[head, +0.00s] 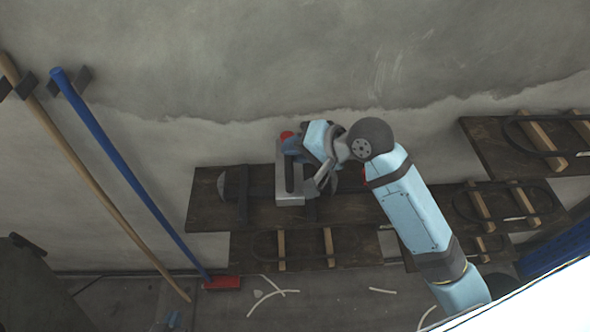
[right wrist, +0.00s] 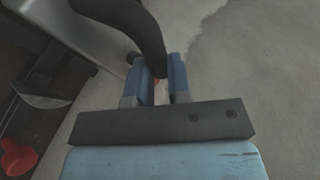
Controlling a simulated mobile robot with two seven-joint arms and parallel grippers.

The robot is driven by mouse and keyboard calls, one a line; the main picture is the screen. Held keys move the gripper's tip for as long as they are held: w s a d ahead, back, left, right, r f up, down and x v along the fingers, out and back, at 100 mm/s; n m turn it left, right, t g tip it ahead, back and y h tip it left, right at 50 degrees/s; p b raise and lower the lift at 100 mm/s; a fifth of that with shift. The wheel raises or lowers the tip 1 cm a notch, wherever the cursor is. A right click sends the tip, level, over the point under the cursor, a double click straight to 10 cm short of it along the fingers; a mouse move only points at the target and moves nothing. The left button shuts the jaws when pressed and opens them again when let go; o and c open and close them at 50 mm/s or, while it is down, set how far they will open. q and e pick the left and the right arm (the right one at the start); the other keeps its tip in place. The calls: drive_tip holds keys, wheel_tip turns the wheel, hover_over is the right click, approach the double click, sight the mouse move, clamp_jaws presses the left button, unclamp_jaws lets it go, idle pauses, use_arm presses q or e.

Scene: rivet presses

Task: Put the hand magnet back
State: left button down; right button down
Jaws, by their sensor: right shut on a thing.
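My right gripper (head: 296,145) is at the wall, above the long dark wooden shelf. In the right wrist view its two blue fingers (right wrist: 160,80) are shut on a dark curved handle with a bit of red between them. A grey U-shaped metal body (head: 290,190), which looks like the hand magnet, is just below the gripper, in front of the shelf board. Part of a grey body (right wrist: 85,35) also shows beside the handle in the right wrist view. The join between handle and grey body is partly hidden. My left gripper is not in view.
The dark shelf (head: 265,212) carries dark brackets and a rounded plate. More boards with wooden bars (head: 535,135) are at the right. A blue pole (head: 125,170) and a wooden pole (head: 95,180) lean at the left. A red object (right wrist: 18,158) shows at lower left in the wrist view.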

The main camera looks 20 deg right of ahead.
sight(302, 170)
wheel_tip(302, 170, down, 7)
drive_tip(key=shift+r, duration=0.1)
drive_tip(key=c, duration=1)
unclamp_jaws()
drive_tip(key=shift+c, duration=0.2)
drive_tip(key=v, duration=1.2)
drive_tip(key=shift+b, duration=0.4)
